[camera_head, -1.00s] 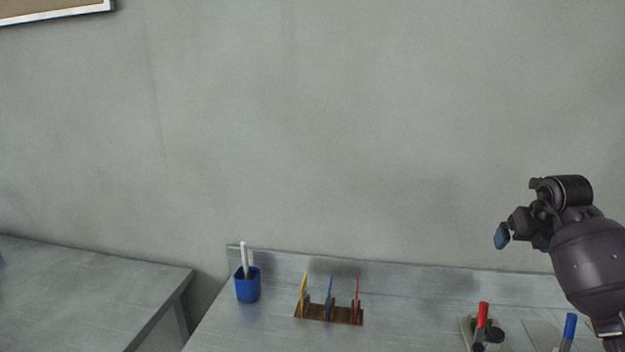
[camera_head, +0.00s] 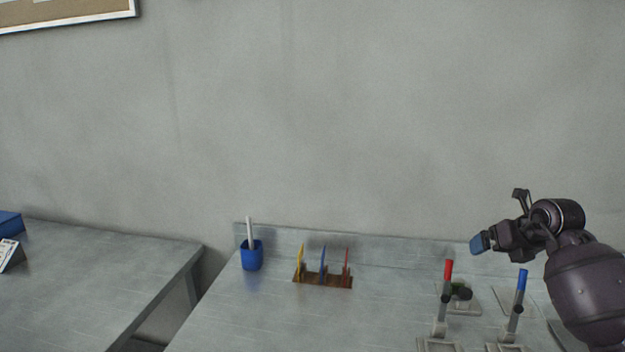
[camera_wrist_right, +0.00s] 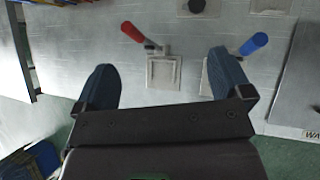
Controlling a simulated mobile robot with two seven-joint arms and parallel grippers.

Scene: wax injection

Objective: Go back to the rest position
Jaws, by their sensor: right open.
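My right gripper (camera_head: 480,243) is raised above the right part of the table in the head view, in front of the wall. In the right wrist view its two blue-padded fingers (camera_wrist_right: 165,85) are spread wide with nothing between them. Below it stand a red-handled lever clamp (camera_head: 447,290) and a blue-handled lever clamp (camera_head: 520,295). The red handle (camera_wrist_right: 132,32) and the blue handle (camera_wrist_right: 254,44) also show beyond the fingers in the right wrist view, apart from them. My left gripper is not in view.
The grey table (camera_head: 390,315) holds a blue cup (camera_head: 252,256) with a white stick and a wooden rack (camera_head: 322,281) with yellow, blue and red pieces. Another table (camera_head: 90,275) stands at left, across a gap. The table's middle is clear.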

